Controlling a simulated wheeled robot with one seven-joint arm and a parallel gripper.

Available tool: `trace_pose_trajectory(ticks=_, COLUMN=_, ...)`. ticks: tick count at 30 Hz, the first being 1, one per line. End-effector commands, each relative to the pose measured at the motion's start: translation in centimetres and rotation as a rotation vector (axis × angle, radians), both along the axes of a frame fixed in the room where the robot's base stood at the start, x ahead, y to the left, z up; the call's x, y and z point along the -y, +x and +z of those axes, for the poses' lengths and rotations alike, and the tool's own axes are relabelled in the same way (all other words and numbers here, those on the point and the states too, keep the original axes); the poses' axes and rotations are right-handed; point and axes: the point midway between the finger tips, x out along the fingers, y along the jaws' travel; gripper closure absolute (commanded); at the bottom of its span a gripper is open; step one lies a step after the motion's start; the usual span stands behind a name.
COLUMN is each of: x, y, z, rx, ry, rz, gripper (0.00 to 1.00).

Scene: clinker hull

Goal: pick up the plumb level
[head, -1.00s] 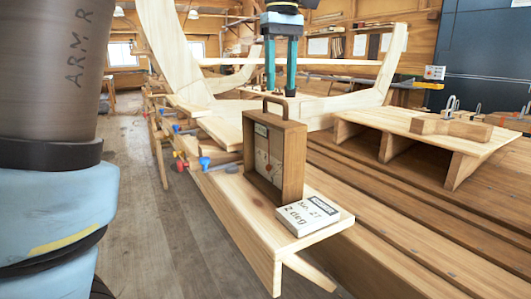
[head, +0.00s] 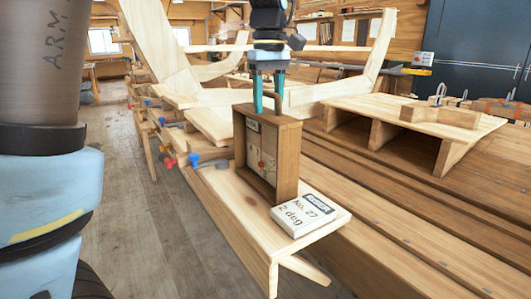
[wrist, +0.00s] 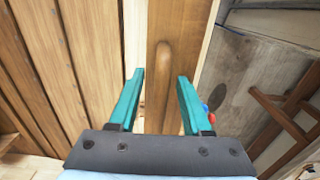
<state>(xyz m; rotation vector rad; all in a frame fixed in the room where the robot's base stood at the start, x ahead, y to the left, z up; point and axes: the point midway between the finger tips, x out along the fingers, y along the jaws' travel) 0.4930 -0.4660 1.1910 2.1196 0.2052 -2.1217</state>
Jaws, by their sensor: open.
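The plumb level (head: 262,155) is a brown wooden box frame with a pale dial face and a handle on top. It stands upright on a light wooden plank in the head view. My gripper (head: 268,105) has teal fingers pointing down, right above the top of the level by its handle. In the wrist view my gripper (wrist: 160,95) is open, and the level's wooden handle (wrist: 166,75) lies between and below the spread fingers. I see no contact between fingers and handle. In the head view the fingers partly cover the handle.
Blue and red clamps (head: 195,160) line the left edge. A raised wooden stand (head: 400,105) is at right. Open floor (head: 130,220) lies left.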

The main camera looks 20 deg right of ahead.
Motion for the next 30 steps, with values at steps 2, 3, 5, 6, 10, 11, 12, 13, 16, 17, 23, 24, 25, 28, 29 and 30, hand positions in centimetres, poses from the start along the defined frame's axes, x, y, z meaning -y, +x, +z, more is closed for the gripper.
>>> trace_pose_trajectory(ticks=2, x=0.0, y=0.0, z=-0.9, rx=-0.002, ry=0.002, rz=0.0, gripper=0.51)
trace_pose_trajectory(ticks=3, x=0.0, y=0.0, z=-1.3, rx=-0.001, ry=0.001, rz=0.001, gripper=0.51)
trace_pose_trajectory(ticks=5, x=0.0, y=0.0, z=-1.6, rx=0.0, ry=0.0, rz=0.001, gripper=0.51)
trace_pose_trajectory(ticks=6, x=-0.1, y=0.0, z=-1.8, rx=0.0, ry=0.0, rz=0.001, gripper=0.51)
trace_pose_trajectory(ticks=10, x=0.0, y=0.0, z=-1.9, rx=0.001, ry=-0.001, rz=0.001, gripper=0.51)
trace_pose_trajectory(ticks=11, x=0.0, y=0.0, z=-1.9, rx=0.001, ry=-0.001, rz=0.001, gripper=0.51)
trace_pose_trajectory(ticks=12, x=0.0, y=0.0, z=-1.9, rx=0.001, ry=-0.001, rz=0.001, gripper=0.51)
trace_pose_trajectory(ticks=13, x=0.0, y=0.0, z=-1.8, rx=0.001, ry=-0.001, rz=0.001, gripper=0.54)
trace_pose_trajectory(ticks=16, x=0.0, y=0.0, z=-1.8, rx=0.001, ry=-0.001, rz=0.0, gripper=0.66)
trace_pose_trajectory(ticks=17, x=0.0, y=0.0, z=-1.8, rx=0.001, ry=-0.001, rz=0.0, gripper=0.69)
trace_pose_trajectory(ticks=23, x=0.0, y=0.0, z=-1.8, rx=0.001, ry=-0.001, rz=0.0, gripper=0.92)
trace_pose_trajectory(ticks=24, x=0.0, y=0.0, z=-1.8, rx=0.001, ry=-0.001, rz=0.0, gripper=0.96)
trace_pose_trajectory(ticks=25, x=0.0, y=0.0, z=-1.8, rx=0.001, ry=-0.001, rz=0.0, gripper=0.99)
trace_pose_trajectory(ticks=28, x=0.0, y=0.0, z=-1.8, rx=0.001, ry=-0.001, rz=0.0, gripper=1.0)
trace_pose_trajectory(ticks=29, x=0.0, y=0.0, z=-1.8, rx=0.001, ry=-0.001, rz=0.0, gripper=1.0)
trace_pose_trajectory(ticks=30, x=0.0, y=0.0, z=-1.8, rx=0.001, ry=-0.001, rz=0.0, gripper=1.0)
